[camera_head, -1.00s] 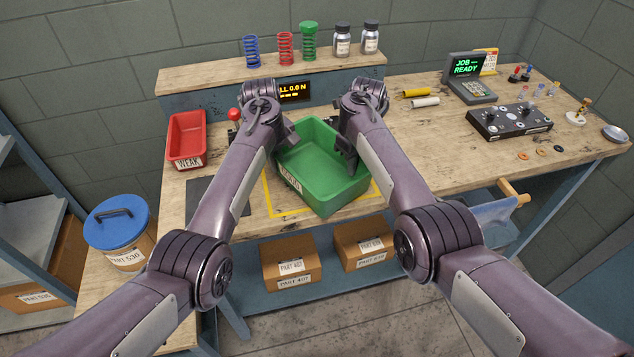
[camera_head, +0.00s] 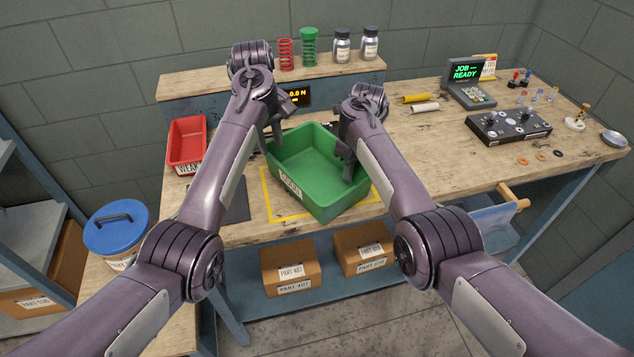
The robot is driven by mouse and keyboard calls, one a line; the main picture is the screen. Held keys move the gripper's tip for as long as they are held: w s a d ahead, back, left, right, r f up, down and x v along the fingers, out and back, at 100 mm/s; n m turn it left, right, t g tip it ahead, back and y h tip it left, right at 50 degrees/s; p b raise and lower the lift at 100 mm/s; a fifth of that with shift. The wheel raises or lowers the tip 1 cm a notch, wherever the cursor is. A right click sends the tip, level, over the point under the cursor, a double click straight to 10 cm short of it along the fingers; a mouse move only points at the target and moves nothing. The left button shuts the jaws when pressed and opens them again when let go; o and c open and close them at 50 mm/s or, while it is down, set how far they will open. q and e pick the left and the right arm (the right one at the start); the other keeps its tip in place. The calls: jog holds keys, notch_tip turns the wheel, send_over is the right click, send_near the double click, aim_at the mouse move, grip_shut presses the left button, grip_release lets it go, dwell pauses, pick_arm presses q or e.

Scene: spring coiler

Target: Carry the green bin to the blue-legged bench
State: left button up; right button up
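The green bin (camera_head: 314,157) sits on the wooden bench top, turned at an angle, partly over a yellow marked outline (camera_head: 267,200). It looks empty, with a white label on its front left side. My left gripper (camera_head: 276,137) points down at the bin's back left rim; contact and finger gap are unclear. My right gripper (camera_head: 348,165) reaches down at the bin's right wall, with a finger showing on the inner side. Whether it is closed on the wall is hidden by my arm. No blue-legged bench is certain apart from this one, whose frame (camera_head: 230,300) is blue.
A red bin (camera_head: 186,140) stands left of the green bin. Springs and jars (camera_head: 342,45) stand on the back shelf. A control box (camera_head: 509,124) and a terminal (camera_head: 466,80) are at the right. A blue-lidded drum (camera_head: 117,222) stands at the left, and cardboard boxes (camera_head: 290,262) sit below.

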jog(key=shift+r, duration=0.25)
pick_arm(q)
notch_tip(320, 180, up, 3)
jog(key=shift+s+a+r, duration=0.1)
pick_arm(e)
notch_tip(320, 180, up, 12)
jog(key=shift+w+d+f, duration=0.25)
jog(key=shift+w+d, duration=0.05)
jog(key=shift+d, duration=0.05)
jog(key=shift+f, duration=0.1)
